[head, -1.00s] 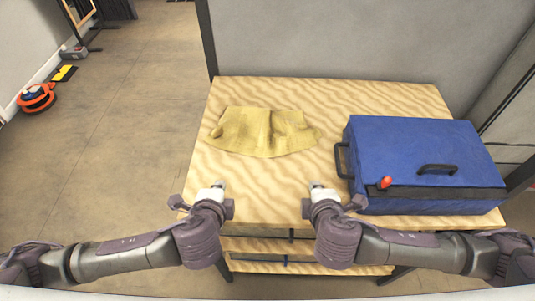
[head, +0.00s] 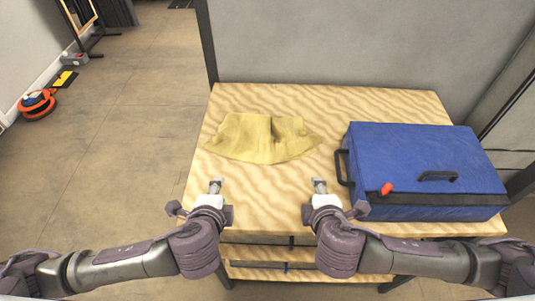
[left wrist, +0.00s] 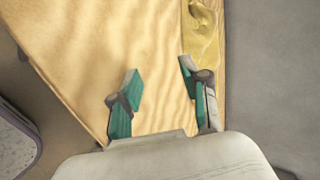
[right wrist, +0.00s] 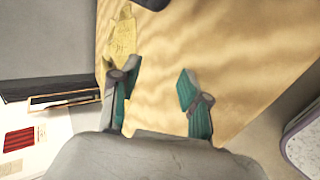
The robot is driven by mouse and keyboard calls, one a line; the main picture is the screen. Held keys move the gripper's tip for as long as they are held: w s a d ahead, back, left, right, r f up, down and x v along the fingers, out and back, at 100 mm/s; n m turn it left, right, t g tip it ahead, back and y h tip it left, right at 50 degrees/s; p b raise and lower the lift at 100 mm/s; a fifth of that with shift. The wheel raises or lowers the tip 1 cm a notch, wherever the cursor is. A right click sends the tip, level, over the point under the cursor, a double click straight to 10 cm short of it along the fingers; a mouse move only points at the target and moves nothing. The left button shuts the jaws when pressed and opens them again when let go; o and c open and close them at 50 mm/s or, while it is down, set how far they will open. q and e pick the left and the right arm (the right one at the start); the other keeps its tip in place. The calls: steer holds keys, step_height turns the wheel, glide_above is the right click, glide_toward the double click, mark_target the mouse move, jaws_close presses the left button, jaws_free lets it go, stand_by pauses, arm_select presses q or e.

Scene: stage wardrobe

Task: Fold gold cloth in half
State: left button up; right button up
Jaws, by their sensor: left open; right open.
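The gold cloth (head: 262,138) lies rumpled on the wooden table, left of its middle, with small raised folds and a wavy near edge. Part of it shows at the top of the left wrist view (left wrist: 203,30) and at the upper left of the right wrist view (right wrist: 122,38). My left gripper (head: 215,184) is open and empty over the table's near edge, on the near side of the cloth's left part. My right gripper (head: 319,184) is open and empty at the near edge, nearer than the cloth's right end. Neither gripper touches the cloth.
A blue case (head: 422,165) with black handles and a red tag stands on the right of the table (head: 350,103). Its side handle faces my right gripper. A grey panel (head: 330,45) rises behind the table. Bare wood lies between the grippers and the cloth.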

arm_select(q)
step_height(320, 180, up, 8)
steer(key=s, duration=0.2)
steer(key=shift+f, duration=0.15)
arm_select(e)
step_height(320, 180, up, 8)
steer(key=s, duration=0.2)
steer(key=shift+f, duration=0.15)
arm_select(q)
steer(key=shift+f, duration=0.1)
arm_select(e)
steer(key=shift+f, duration=0.1)
